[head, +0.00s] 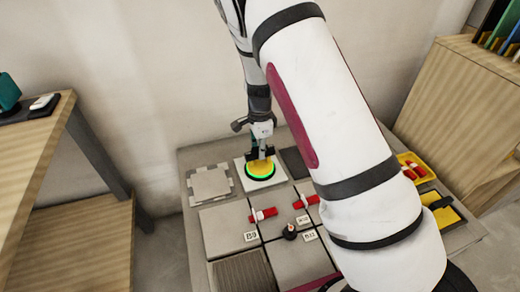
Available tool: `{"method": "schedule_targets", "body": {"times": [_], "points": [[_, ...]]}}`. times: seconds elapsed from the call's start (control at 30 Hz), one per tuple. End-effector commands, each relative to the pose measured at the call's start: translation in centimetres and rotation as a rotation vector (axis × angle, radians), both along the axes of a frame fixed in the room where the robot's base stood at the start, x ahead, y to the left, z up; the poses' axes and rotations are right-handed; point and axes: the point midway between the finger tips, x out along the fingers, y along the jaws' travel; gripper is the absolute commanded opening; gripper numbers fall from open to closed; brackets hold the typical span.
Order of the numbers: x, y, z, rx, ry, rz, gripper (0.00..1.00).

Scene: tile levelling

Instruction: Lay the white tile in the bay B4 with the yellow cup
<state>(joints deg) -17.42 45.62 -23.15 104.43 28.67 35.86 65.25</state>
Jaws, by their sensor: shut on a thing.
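The yellow cup (260,168), a round disc with a bright green rim, sits on the white tile (279,179). My gripper (262,153) points down from above and is shut on the cup's top. The white tile lies at the far middle of the grey work table, between a pale tile on the left and a dark square on the right. I cannot tell whether the white tile rests fully on the table or is slightly raised. No B4 label is readable, and my arm hides part of the table's right side.
Grey tiles with red clips (263,214) and a dark knob (290,233) lie nearer, with small labels. A pale tile (209,184) with notched edges is at the left. A yellow tray (401,159) with red pieces is at the right. Wooden furniture stands on both sides.

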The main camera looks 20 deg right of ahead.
Motion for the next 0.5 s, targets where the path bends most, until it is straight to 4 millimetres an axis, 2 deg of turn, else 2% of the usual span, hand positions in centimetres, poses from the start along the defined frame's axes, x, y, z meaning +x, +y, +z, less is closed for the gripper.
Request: {"method": "schedule_targets", "body": {"times": [0.5], "points": [[0.1,0.0,2.4,0.0,-0.002,0.0,0.0]]}}
